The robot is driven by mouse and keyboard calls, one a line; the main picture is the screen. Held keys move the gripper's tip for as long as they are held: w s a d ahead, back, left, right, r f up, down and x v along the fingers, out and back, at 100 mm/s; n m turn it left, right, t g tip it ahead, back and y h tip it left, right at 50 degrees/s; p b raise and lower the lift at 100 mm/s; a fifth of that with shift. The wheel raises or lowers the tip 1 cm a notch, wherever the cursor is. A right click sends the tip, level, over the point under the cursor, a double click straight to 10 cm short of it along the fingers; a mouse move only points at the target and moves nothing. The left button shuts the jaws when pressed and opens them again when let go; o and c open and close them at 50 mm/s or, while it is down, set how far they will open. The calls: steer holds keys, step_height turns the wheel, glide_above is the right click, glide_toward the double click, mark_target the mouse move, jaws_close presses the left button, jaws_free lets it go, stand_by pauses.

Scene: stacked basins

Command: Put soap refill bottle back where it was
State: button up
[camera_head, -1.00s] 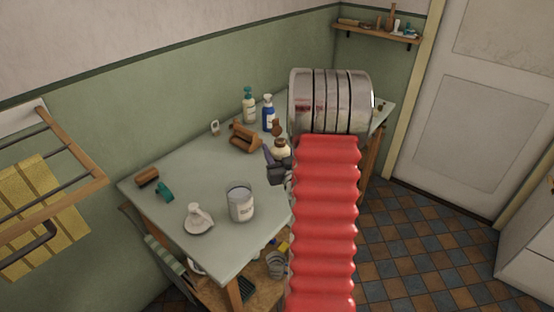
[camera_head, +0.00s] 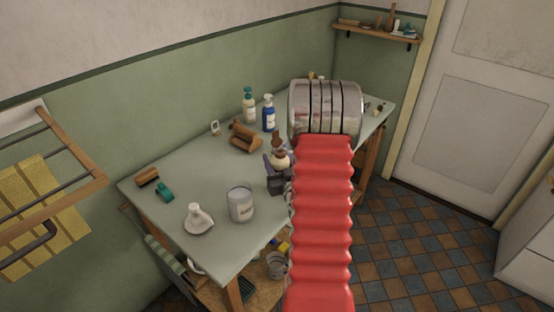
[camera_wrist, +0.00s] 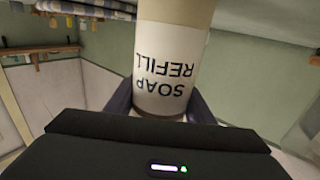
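The soap refill bottle (camera_head: 281,160), cream with a brown top, is between the fingers of my gripper (camera_head: 277,178), near the table's right front edge. It looks upright. In the wrist view the bottle (camera_wrist: 165,80) fills the middle, its "SOAP REFILL" label upside down in the picture. A dark finger of my gripper (camera_wrist: 160,108) shows on each side, closed against it. The bottle's base is hidden, so I cannot tell whether it touches the table (camera_head: 185,178).
A grey labelled tin (camera_head: 241,206) and a white dispenser on a dish (camera_head: 198,219) stand at the front. A blue pump bottle (camera_head: 269,113), a green-topped bottle (camera_head: 249,105) and a brown wooden object (camera_head: 245,138) stand behind. The table's left middle is clear.

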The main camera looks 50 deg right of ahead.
steer(key=o, duration=0.4)
steer(key=shift+o, duration=0.2)
steer(key=shift+r, duration=0.1)
steer(key=v, duration=1.2)
steer(key=shift+s, duration=0.1)
stand_by(0.5)
